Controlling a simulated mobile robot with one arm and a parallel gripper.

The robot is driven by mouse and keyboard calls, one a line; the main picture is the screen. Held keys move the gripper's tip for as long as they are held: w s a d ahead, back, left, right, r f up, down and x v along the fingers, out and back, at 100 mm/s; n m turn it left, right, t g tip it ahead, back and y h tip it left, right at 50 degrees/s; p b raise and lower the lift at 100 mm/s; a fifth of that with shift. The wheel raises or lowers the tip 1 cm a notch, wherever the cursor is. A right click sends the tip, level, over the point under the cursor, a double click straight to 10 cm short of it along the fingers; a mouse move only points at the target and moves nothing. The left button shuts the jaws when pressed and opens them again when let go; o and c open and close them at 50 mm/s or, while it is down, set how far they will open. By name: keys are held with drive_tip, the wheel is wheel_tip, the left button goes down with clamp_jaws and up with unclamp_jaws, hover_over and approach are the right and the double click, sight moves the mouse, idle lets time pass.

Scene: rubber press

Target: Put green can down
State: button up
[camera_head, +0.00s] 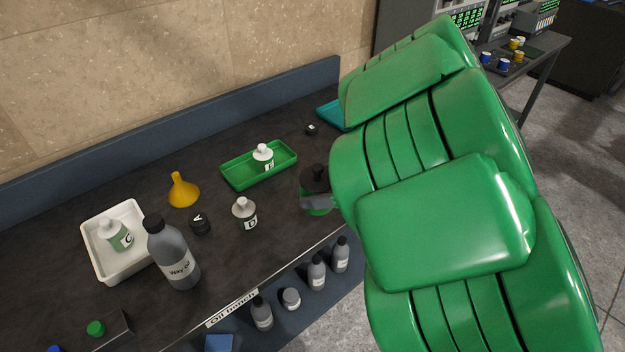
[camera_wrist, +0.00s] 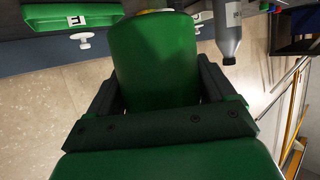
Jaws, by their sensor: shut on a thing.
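The green can (camera_wrist: 152,60) fills the middle of the wrist view between two dark fingers. My gripper (camera_wrist: 160,82) is shut on it. In the head view my gripper (camera_head: 320,201) shows at the near edge of the bench, right of bottle D, with a little of the green can (camera_head: 317,211) below the finger and a black top above. My own green arm hides much of that area. I cannot tell whether the can touches the bench top (camera_head: 275,222).
A green tray (camera_head: 228,179) holds bottle F (camera_head: 263,158). Bottle D (camera_head: 245,215), a black cap marked A (camera_head: 200,224), a yellow funnel (camera_head: 183,192) and a way oil bottle (camera_head: 175,258) stand nearby. A white tray (camera_head: 100,273) holds bottle C. Several bottles line the front shelf.

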sight(323, 190)
drive_tip(key=shift+s+d+r, duration=0.2)
drive_tip(key=shift+s+r, duration=0.05)
drive_tip(key=shift+s, duration=0.3)
drive_tip(key=shift+s+d+r, duration=0.25)
drive_tip(key=shift+s+r, duration=0.05)
drive_tip(key=shift+s, duration=0.25)
drive_tip(key=shift+s+d+r, duration=0.2)
drive_tip(key=shift+s+r, duration=0.05)
drive_tip(key=shift+s, duration=0.3)
